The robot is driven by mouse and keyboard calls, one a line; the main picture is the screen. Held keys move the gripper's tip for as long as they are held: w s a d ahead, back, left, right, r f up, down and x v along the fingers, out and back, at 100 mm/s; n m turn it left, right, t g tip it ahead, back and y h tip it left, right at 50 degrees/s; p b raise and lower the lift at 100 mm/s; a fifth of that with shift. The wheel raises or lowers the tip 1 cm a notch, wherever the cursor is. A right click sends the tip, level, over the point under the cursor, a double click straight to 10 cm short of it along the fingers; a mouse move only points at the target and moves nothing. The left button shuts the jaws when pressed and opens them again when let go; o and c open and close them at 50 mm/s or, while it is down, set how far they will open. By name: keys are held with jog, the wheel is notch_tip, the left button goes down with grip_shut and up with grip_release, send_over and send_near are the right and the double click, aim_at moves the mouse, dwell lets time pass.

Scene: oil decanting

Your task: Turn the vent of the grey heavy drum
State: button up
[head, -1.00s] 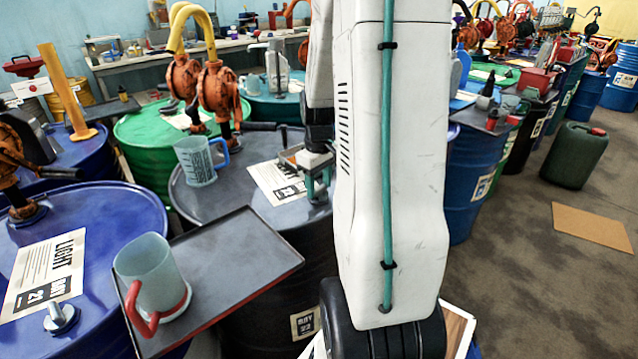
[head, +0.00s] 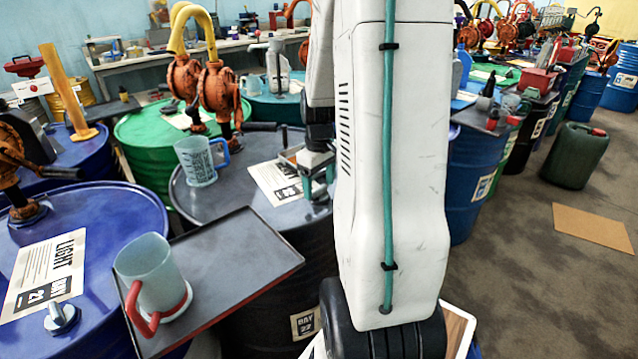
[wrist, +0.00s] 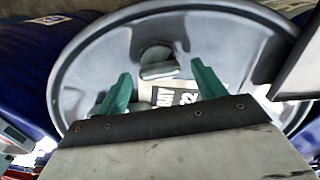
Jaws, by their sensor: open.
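The grey drum's dark lid (head: 215,200) is in the middle left of the head view, with a paper label (head: 272,180) on it. The lid's rim also rings the wrist view (wrist: 75,62). There the vent (wrist: 157,62), a small grey raised knob, stands on the lid beside the label (wrist: 172,95). My gripper (wrist: 161,70) is open, its two green fingers apart on either side of the vent in the picture. Nothing shows between them touching. In the head view my gripper (head: 318,184) is over the lid's right side; the vent is hidden there.
A black tray (head: 235,255) juts over the lid's front, holding a red-handled jug (head: 150,270). The blue drum (head: 110,210) is at left.

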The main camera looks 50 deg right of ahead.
aim_at(319, 187)
notch_tip(319, 187, up, 8)
jog(key=shift+f, duration=0.25)
dwell(0.6)
